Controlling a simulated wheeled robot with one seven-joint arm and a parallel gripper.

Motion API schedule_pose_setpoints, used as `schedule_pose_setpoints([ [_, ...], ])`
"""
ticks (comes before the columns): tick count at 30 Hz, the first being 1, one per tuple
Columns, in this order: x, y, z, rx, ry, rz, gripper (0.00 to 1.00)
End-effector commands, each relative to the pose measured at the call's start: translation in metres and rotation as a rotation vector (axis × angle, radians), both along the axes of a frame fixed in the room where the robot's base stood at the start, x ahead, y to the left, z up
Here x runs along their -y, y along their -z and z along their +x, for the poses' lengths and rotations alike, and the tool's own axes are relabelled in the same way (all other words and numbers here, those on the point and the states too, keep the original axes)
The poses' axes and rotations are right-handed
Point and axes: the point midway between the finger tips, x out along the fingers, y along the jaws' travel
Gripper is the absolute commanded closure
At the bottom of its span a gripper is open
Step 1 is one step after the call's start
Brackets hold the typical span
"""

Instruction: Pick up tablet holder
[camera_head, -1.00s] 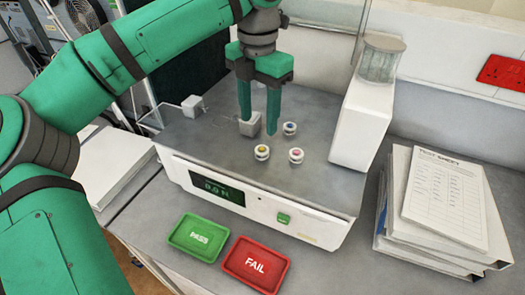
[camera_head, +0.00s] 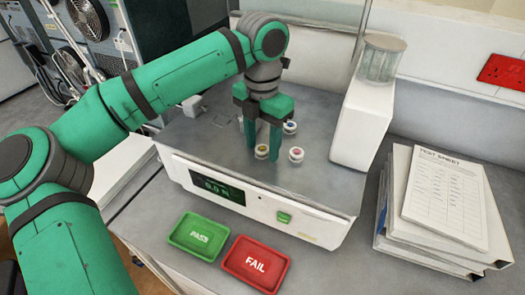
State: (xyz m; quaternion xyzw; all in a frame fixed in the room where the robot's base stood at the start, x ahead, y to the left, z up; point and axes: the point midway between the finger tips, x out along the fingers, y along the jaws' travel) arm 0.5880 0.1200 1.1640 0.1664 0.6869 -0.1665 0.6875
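Three small white tablet holders with coloured tops stand on the grey top of the testing machine (camera_head: 200,135). The yellow-topped holder (camera_head: 262,152) is at the left, the blue-topped holder (camera_head: 290,127) at the back, and the pink-topped holder (camera_head: 296,154) at the right. My gripper (camera_head: 262,153) points down with its two green fingers apart. The fingertips are low, close to the yellow-topped holder, which shows between them. I cannot tell whether they touch it. The blue-topped holder is just right of the right finger.
A green PASS tray (camera_head: 199,237) and a red FAIL tray (camera_head: 255,264) lie in front of the machine. A white housing with a clear cylinder (camera_head: 380,58) stands at the right. Folders with a test sheet (camera_head: 446,200) are stacked further right.

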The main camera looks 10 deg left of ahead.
Motion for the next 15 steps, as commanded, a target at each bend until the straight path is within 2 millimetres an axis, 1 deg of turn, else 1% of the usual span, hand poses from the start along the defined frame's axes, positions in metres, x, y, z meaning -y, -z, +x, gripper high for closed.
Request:
schedule_pose_setpoints([
  [1,0.0000,-0.0001,0.0000,0.000,0.000,0.000,0.65],
  [2,0.0000,-0.0002,0.0000,0.000,0.000,0.000,0.72],
  [3,0.0000,-0.0002,0.0000,0.000,0.000,0.000,0.82],
  [5,0.0000,-0.0002,0.0000,0.000,0.000,0.000,0.94],
  [15,0.0000,-0.0018,0.0000,0.000,0.000,0.000,0.94],
])
